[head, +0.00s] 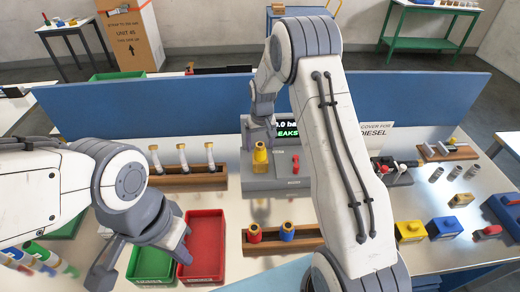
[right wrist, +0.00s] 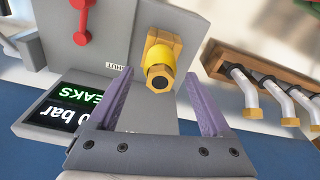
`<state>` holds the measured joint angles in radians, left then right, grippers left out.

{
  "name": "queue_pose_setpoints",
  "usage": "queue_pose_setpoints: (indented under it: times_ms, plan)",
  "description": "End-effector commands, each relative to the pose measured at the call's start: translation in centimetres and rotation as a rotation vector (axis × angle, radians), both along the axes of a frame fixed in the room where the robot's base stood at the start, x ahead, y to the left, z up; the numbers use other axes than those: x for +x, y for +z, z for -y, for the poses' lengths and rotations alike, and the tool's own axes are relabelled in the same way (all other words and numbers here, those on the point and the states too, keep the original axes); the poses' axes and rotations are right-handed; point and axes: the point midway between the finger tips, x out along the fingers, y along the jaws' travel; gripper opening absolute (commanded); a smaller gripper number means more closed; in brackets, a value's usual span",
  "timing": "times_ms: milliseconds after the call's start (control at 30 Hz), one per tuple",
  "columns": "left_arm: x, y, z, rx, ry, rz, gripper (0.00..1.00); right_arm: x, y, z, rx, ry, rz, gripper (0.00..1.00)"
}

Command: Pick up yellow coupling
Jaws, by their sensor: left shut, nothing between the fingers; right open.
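The yellow coupling (head: 260,158) with brass ends stands on the grey test unit (head: 293,183), left of its red lever. In the right wrist view the coupling (right wrist: 158,52) shows its brass hex end towards the camera. My right gripper (right wrist: 160,73) is open, with a purple finger on each side of the coupling's near end. I see a gap on both sides, and no contact. In the head view this gripper (head: 259,130) is just behind and above the coupling. My left gripper (head: 182,252) is shut and empty over the bins at the lower left.
A green bin (head: 152,264) and a red bin (head: 207,240) stand at the front left. A wooden rack (head: 262,247) holds red and blue couplings. Another rack (head: 190,182) holds several bent pipes. A red lever (right wrist: 82,22) and a screen (right wrist: 70,100) are near the right gripper.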

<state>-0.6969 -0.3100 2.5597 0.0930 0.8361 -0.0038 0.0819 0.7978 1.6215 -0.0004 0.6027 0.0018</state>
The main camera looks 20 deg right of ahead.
Motion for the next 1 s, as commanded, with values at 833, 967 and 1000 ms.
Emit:
queue_pose_setpoints:
  times_ms: [833, 967, 1000]
  plan:
    - [-0.01, 0.39, -0.01, 0.000, -0.001, 0.000, 0.00, 0.18, -0.98, 0.02, 0.000, 0.000, 0.003, 0.00]
    - [-0.01, 0.14, -0.01, 0.000, 0.000, 0.000, 0.00, 0.22, -0.74, 0.03, 0.000, 0.000, 0.004, 0.00]
    - [-0.02, -0.03, -0.01, 0.000, 0.000, 0.000, 0.00, 0.25, -0.54, 0.03, 0.000, 0.000, 0.005, 0.00]
